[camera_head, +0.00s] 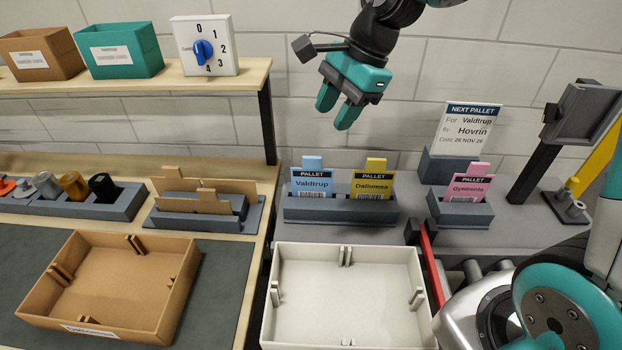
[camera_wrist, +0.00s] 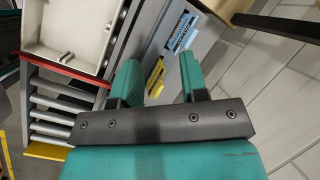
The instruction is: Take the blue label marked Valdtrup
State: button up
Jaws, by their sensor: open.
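The blue label marked Valdtrup (camera_head: 312,180) stands upright in the left part of a dark grey holder (camera_head: 340,211) in the head view. A yellow label marked Dallomea (camera_head: 371,180) stands to its right in the same holder. My gripper (camera_head: 336,110) is open and empty, above and behind the holder, with its green fingers pointing down. In the wrist view, the blue label (camera_wrist: 184,33) shows beyond the fingers of my gripper (camera_wrist: 158,80), near the right finger. The yellow label (camera_wrist: 155,76) shows between the fingers. Neither label is touched.
A pink label (camera_head: 469,182) stands in a separate holder (camera_head: 460,210) at right. A white tray (camera_head: 345,255) lies in front. A wooden shelf (camera_head: 140,80) is at upper left, above brown dividers (camera_head: 205,190).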

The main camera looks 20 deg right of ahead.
aim_at(316, 157)
jog(key=w+d+f+m, duration=0.2)
jog(key=w+d+m, duration=0.3)
jog(key=w+m, duration=0.25)
jog(key=shift+m+t, duration=0.3)
jog(key=shift+m, duration=0.05)
jog(key=p+x, duration=0.1)
jog(key=x, duration=0.3)
jog(key=p+x, duration=0.1)
jog(key=x, duration=0.3)
jog(key=s+p+x, duration=0.1)
jog(key=x, duration=0.3)
jog(key=shift+a+p, duration=0.15)
jog(key=shift+p, duration=0.15)
jog(key=shift+d+p+x, duration=0.2)
jog(key=shift+p+x, duration=0.5)
jog(key=shift+x, duration=0.7)
jog(key=shift+d+p+x, duration=0.2)
jog(key=shift+p+x, duration=0.45)
jog(key=shift+x, duration=0.8)
jog(key=shift+f, duration=0.15)
grip_shut()
